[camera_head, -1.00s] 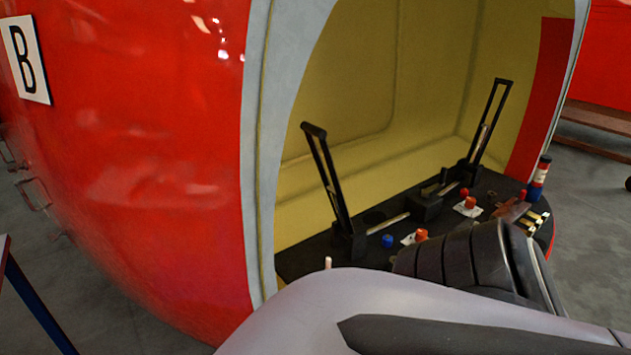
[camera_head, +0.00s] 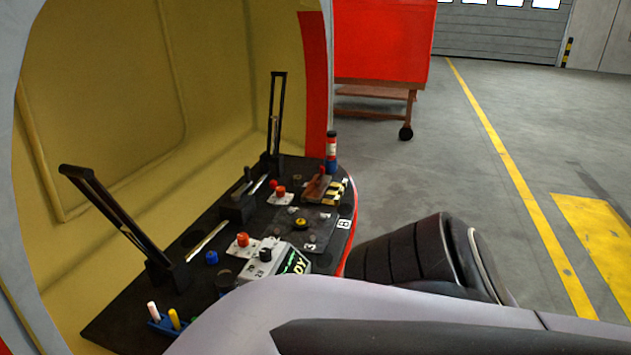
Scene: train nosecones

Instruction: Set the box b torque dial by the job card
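A grey box with a black knob (camera_head: 265,254) sits at the near right of the dark console (camera_head: 215,252), with printed numbers beside the knob. Green-edged lettering ending in "DY" shows on its right face. Behind it, a dark plate carries a yellow knob (camera_head: 300,222) and a figure "3". I cannot tell from this view which knob is the torque dial, or where either points. I cannot make out a job card. A small white tag (camera_head: 343,224) with a dark mark is on the console's right edge. Neither gripper shows; my grey arm link covers the near console.
Two upright black levers (camera_head: 110,220) (camera_head: 276,125) rise from the console. Red knobs, a blue knob (camera_head: 211,257), a pen holder (camera_head: 165,325) and a red-and-blue cylinder (camera_head: 331,150) also stand there. Open floor (camera_head: 480,180) lies right; a red unit on a wheeled trestle (camera_head: 375,85) stands behind.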

